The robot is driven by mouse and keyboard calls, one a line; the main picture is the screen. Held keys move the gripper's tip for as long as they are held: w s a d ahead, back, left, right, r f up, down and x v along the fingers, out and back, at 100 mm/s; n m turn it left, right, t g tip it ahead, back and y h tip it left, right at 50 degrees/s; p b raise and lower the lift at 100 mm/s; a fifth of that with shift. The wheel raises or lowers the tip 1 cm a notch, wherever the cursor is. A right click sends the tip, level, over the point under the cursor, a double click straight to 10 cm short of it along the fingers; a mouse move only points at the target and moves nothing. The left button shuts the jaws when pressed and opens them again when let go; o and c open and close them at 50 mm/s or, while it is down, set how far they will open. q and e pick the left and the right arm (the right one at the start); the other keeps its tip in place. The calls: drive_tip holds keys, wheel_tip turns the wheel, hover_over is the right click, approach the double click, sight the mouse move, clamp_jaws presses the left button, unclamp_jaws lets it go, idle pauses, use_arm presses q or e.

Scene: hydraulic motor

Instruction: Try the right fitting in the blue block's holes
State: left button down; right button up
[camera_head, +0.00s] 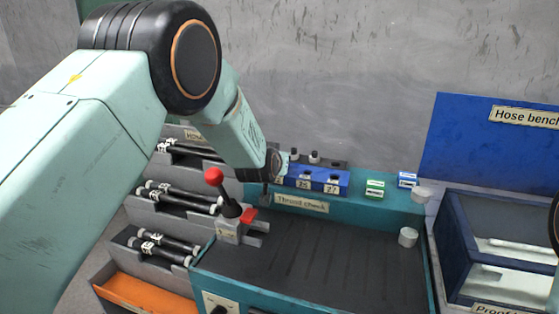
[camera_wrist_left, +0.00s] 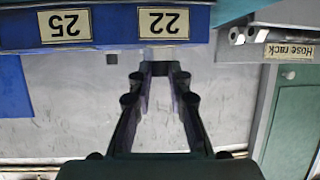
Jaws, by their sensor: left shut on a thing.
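The blue block (camera_head: 318,180) sits on the teal ledge behind the dark bench top, with labelled plates and dark holes on its top. In the left wrist view the blue block (camera_wrist_left: 105,38) appears upside down, with plates 25 and 22 showing. My left gripper (camera_wrist_left: 160,72) is shut on a small dark piece, seemingly a fitting, whose shape is mostly hidden between the fingertips. In the head view my left arm covers the block's left end, and the gripper is largely hidden there. My right gripper is not in view.
Two small fittings (camera_head: 303,156) stand on a rack behind the block. A red-knobbed lever clamp (camera_head: 230,212) stands left of the bench top. Green (camera_head: 375,189) and blue boxes are to the right. The hose rack (camera_head: 165,195) is left; the hose bench (camera_head: 500,240) is right.

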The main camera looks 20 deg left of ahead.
use_arm(q)
drive_tip(key=shift+s+f, duration=0.1)
drive_tip(key=shift+f, duration=0.1)
drive_tip(key=c, duration=1.2)
unclamp_jaws()
drive_tip(key=shift+f, duration=0.15)
drive_tip(key=shift+s, duration=0.15)
drive_tip(key=v, duration=1.2)
drive_tip(key=shift+w+r, duration=0.2)
drive_tip(key=shift+r, duration=0.15)
drive_tip(key=shift+s, duration=0.1)
